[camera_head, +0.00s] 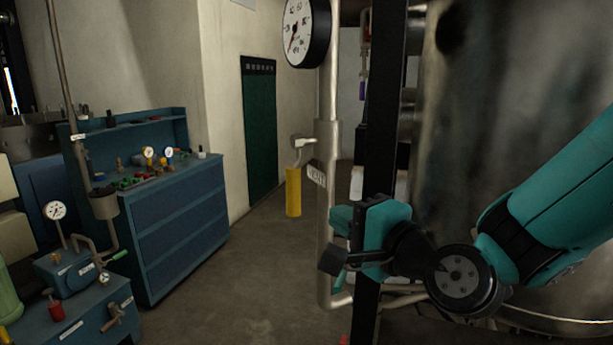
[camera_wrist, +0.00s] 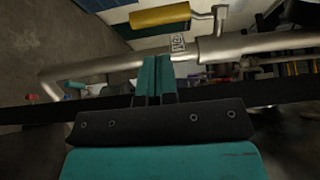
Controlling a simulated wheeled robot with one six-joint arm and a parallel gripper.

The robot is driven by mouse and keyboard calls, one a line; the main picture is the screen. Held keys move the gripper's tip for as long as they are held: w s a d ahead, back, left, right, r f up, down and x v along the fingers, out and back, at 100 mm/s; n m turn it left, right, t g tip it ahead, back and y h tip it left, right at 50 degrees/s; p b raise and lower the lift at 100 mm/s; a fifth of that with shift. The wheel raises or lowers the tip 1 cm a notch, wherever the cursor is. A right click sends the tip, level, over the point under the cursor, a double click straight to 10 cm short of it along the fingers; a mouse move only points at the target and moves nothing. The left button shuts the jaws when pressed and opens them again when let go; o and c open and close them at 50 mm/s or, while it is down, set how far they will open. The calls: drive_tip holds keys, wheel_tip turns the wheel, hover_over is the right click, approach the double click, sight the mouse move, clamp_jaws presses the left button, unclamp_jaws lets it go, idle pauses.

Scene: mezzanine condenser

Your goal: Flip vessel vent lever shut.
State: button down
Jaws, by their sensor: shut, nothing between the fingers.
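The vent lever has a yellow handle (camera_head: 293,192) that hangs straight down from a small valve on the vertical grey pipe (camera_head: 327,145). A small white tag (camera_head: 317,176) sits on the pipe just right of the handle. My gripper (camera_head: 340,218) is lower and to the right of the handle, apart from it. In the wrist view the yellow handle (camera_wrist: 160,17) lies across the top, beyond my gripper's fingertips (camera_wrist: 155,60). The teal fingers are shut together with nothing between them. The tag (camera_wrist: 178,43) shows just past the fingertips.
A blue bench (camera_head: 180,220) stands left. The floor between is clear.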

sight(298, 195)
drive_tip(key=p+x, duration=0.6)
drive_tip(key=x, duration=0.2)
drive_tip(key=shift+w+a+r, duration=0.1)
drive_tip(key=shift+a+r, duration=0.05)
drive_tip(key=shift+a, duration=0.05)
drive_tip(key=shift+w+a+f, duration=0.2)
drive_tip(key=shift+w+a, duration=0.05)
drive_tip(key=shift+w, duration=0.15)
drive_tip(key=shift+f, duration=0.1)
